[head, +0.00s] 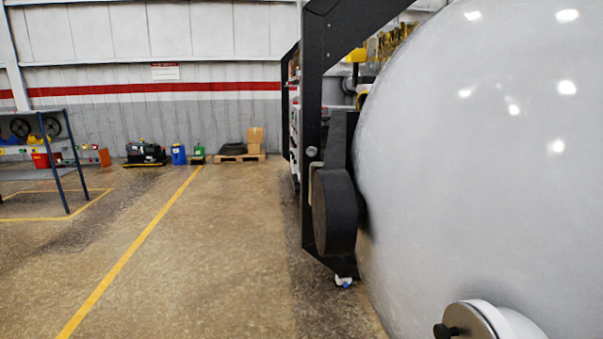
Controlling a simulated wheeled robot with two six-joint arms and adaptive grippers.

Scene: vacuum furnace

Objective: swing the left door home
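A large, glossy white domed door (490,150) fills the right side of the head view, very close to me. It looks like the furnace's left door, but its outer edge and any gap to the furnace body are hidden. A black angled support arm (315,100) rises at its left side, with a thick dark rounded hinge block (335,212) beside the dome. A round port with a black knob (446,330) sticks out of the dome at the bottom. Neither of my grippers is in view.
The concrete floor (220,250) left of the door is clear, crossed by a yellow line (130,253). A metal rack (45,160) stands at the far left. Boxes on a pallet (240,157), containers (178,154) and a machine (145,152) stand along the back wall.

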